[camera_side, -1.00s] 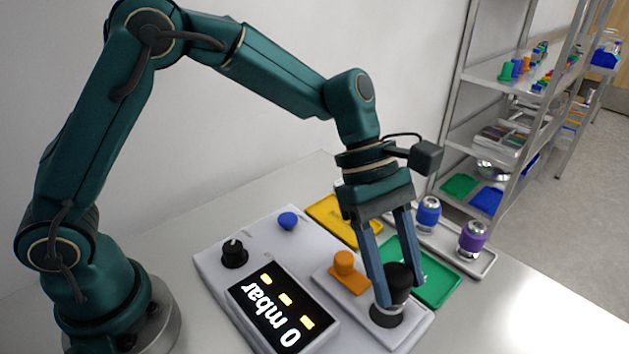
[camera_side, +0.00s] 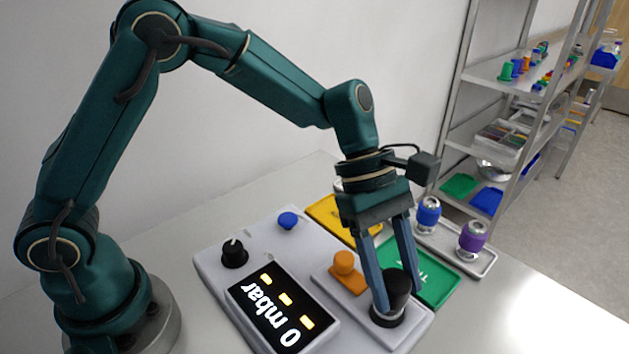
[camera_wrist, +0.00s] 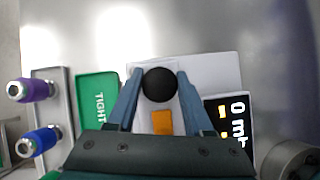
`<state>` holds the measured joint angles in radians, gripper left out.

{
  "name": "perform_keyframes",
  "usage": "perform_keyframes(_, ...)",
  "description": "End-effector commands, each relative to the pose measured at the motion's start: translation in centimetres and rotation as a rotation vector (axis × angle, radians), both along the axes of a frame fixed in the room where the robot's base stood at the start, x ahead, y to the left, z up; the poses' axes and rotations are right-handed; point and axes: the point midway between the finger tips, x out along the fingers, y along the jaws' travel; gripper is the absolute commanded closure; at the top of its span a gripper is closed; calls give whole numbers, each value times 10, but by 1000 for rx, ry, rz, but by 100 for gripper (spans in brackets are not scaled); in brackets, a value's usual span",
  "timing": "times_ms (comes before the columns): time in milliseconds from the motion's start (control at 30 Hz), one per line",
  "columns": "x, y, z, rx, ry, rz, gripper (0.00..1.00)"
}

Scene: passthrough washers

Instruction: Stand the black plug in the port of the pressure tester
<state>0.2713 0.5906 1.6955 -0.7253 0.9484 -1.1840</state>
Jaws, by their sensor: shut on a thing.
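The black plug (camera_side: 396,286) stands upright at the port (camera_side: 386,319) of the pressure tester (camera_side: 212,262). Its lower end meets the dark ring of the port; how deep it sits is hidden. My gripper (camera_side: 393,300) is shut on the plug, with one finger on each side. In the wrist view the plug (camera_wrist: 159,85) shows as a round black top between the fingertips. The tester's display (camera_side: 270,308) reads 0 mbar.
An orange part (camera_side: 345,266) stands close beside the port. A green tray (camera_side: 432,277) marked TIGHT and a yellow tray (camera_side: 335,213) lie behind. A grey tray (camera_side: 484,268) holds a blue fitting (camera_side: 428,213) and a purple fitting (camera_side: 472,238). A black knob (camera_side: 234,254) and blue button (camera_side: 288,221) are on the tester.

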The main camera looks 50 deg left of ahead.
Motion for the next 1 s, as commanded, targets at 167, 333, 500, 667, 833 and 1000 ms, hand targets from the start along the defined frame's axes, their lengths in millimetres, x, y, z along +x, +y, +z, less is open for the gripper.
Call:
perform_keyframes(167, 0, 0, 0, 0, 0, 0, 100)
perform_keyframes(333, 0, 0, -2, 0, 1, 1, 100)
perform_keyframes(500, 0, 0, -8, 0, 1, -1, 100)
perform_keyframes(667, 0, 0, -12, 0, 1, 1, 100)
perform_keyframes(833, 0, 0, -14, 0, -1, 1, 100)
perform_keyframes(1000, 0, 0, -14, 0, -1, 1, 100)
